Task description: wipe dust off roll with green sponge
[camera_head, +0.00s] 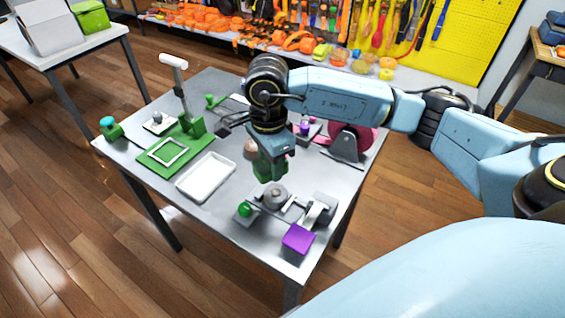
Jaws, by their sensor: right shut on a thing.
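My right gripper (271,154) comes in from the right over the middle of the table and points down. It is shut on a green block (268,168), which looks like the green sponge. The block is above the near part of the table, just behind a small grey roll-like part (275,196) on a metal fixture. I cannot tell if they touch. A pink-red roll (349,137) stands on a grey stand to the right, partly hidden by my arm. I cannot tell which of the two is the task's roll. No dust can be made out. My left gripper is not in view.
The grey table (225,228) also holds a white tray (206,177), a green frame (167,153), a green upright fixture (192,126) and a purple block (298,238). A green ball (244,209) is beside the metal fixture. The wooden floor left of the table is clear.

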